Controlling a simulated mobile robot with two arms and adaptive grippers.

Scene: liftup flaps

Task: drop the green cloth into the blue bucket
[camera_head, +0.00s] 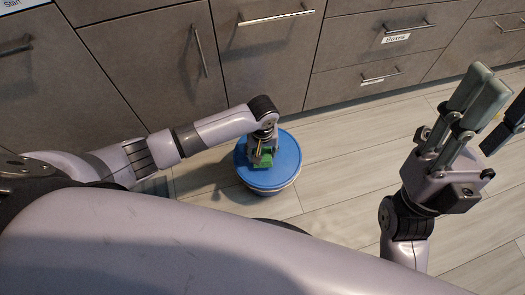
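The blue bucket (287,150) stands on the floor left of centre, in front of the cabinets. I see its round blue top and a paler side below; I cannot tell whether the top is open or lidded. My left gripper (263,157) points down over the blue top. The green cloth (264,160) is a small bunched patch between its fingers, which appear shut on it. I cannot tell whether the cloth touches the blue surface. My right gripper (499,103) is raised at the right, pointing up, its fingers apart and empty.
Grey-brown cabinets and drawers (350,58) with metal handles line the back, some with white labels, one reading "Boxes". The pale plank floor (345,160) is clear between the bucket and my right arm. My own body fills the front.

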